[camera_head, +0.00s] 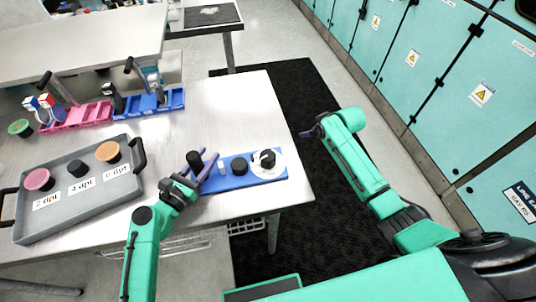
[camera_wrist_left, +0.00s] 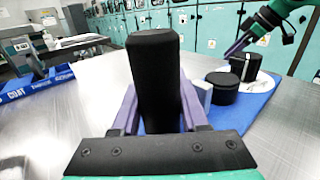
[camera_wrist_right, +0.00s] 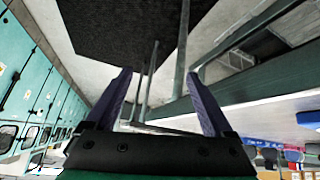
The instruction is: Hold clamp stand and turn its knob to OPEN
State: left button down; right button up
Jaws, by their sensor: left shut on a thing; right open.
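The clamp stand has a blue base (camera_head: 278,178) near the table's right end. On it are a tall black post (camera_head: 194,157), a small white block (camera_head: 221,166), a short black cylinder (camera_head: 239,166) and a black knob (camera_head: 268,157) on a white dial (camera_head: 280,165). My left gripper (camera_head: 200,170) is shut on the black post, which stands upright between the purple fingers in the left wrist view (camera_wrist_left: 154,80). My right gripper (camera_head: 314,132) is open and empty, beyond the table's right edge, to the right of the knob and apart from it. The dial's lettering is too small to read.
A grey tray (camera_head: 98,200) with pink, black and orange round pieces lies at left. Pink (camera_head: 78,118) and blue (camera_head: 150,104) racks stand at the back left. Teal cabinets (camera_head: 440,75) line the right side. The table between racks and stand is clear.

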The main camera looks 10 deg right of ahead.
jog(key=a+r+n+y, duration=0.1)
jog(key=a+r+y, duration=0.1)
jog(key=a+r, duration=0.45)
jog(key=n+g, duration=0.5)
jog(key=n, duration=0.1)
send_near(268, 156)
jog(key=x, duration=1)
jog(key=shift+w+f, duration=0.1)
jog(key=shift+f, duration=0.05)
jog(key=shift+t, duration=0.3)
grip_shut()
